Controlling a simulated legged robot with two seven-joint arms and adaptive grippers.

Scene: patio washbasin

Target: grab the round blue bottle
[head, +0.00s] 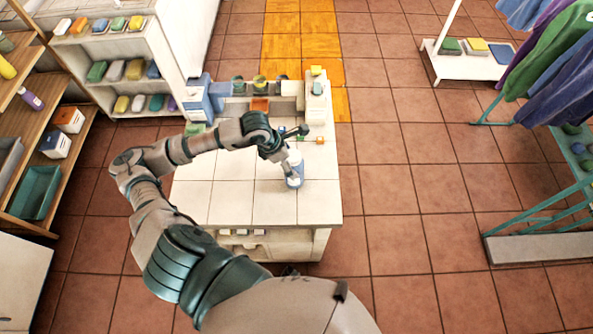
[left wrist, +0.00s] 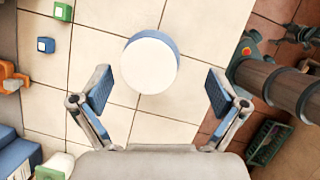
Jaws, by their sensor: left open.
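The round blue bottle (head: 294,178) stands upright on the white tiled washbasin counter (head: 232,205), near its right side. In the left wrist view the bottle (left wrist: 173,48) shows from above, with a broad white round top and a strip of blue side. My left gripper (head: 287,158) is just above the bottle in the head view and partly covers it. In the left wrist view the left gripper (left wrist: 158,82) is open, its two blue-padded fingers on either side of the bottle's lower edge, with visible gaps. My right gripper is not seen.
A blue container (head: 197,104) and several small items stand along the counter's back. A small blue block (left wrist: 45,45) and a green one (left wrist: 62,11) lie left of the bottle. Shelves (head: 125,65) are at left and a clothes rack (head: 540,215) at right. The counter's front is clear.

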